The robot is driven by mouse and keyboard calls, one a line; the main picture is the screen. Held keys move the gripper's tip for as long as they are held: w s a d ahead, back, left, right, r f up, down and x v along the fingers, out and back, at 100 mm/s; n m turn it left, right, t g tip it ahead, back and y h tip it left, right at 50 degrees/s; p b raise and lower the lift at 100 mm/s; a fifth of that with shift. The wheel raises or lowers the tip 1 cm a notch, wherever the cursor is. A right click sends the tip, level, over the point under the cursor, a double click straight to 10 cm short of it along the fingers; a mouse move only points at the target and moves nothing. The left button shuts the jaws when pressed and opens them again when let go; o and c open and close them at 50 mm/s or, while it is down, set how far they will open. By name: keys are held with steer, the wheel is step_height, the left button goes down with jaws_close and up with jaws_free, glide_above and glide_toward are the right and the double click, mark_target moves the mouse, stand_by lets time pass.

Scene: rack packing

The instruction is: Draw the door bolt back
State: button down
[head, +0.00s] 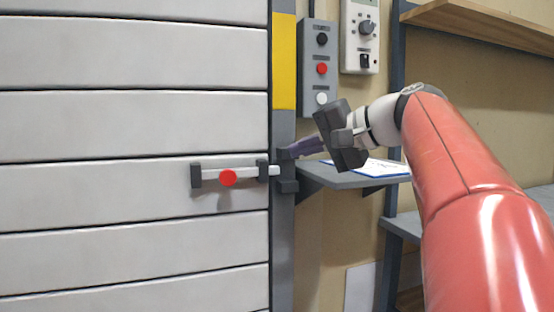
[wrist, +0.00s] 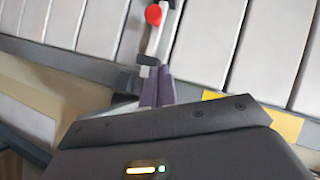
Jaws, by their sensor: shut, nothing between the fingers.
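The door bolt (head: 243,172) is a pale bar in two dark brackets on the slatted door, with a red knob (head: 228,177). Its right end reaches to the dark keeper (head: 287,171) on the grey door post. The knob also shows in the wrist view (wrist: 154,15), with the bolt bar (wrist: 154,44) below it. My gripper (head: 292,152) is shut and empty, its purple fingers beside the post near the keeper, to the right of the knob. In the wrist view the fingertips (wrist: 157,72) appear close to the bolt's end; I cannot tell whether they touch.
A grey shelf (head: 345,178) with a clipboard (head: 372,167) lies below my gripper. A button box (head: 319,68) and a dial box (head: 360,36) hang on the wall above. A wooden shelf (head: 480,22) is at upper right. The door front (head: 130,125) left of the bolt is clear.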

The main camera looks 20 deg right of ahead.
mark_target(234, 173)
steer(key=w+a+f, duration=0.1)
steer(key=w+a, duration=0.1)
steer(key=w+a+f, duration=0.2)
steer(key=w+a, duration=0.1)
steer(key=w+a+f+b, duration=0.1)
steer(key=w+a, duration=0.1)
steer(key=a, duration=0.1)
steer(key=shift+w+a+f, duration=0.2)
steer(key=shift+w+f, duration=0.05)
steer(key=shift+f, duration=0.1)
steer(key=shift+a+f, duration=0.2)
steer(key=shift+a, duration=0.65)
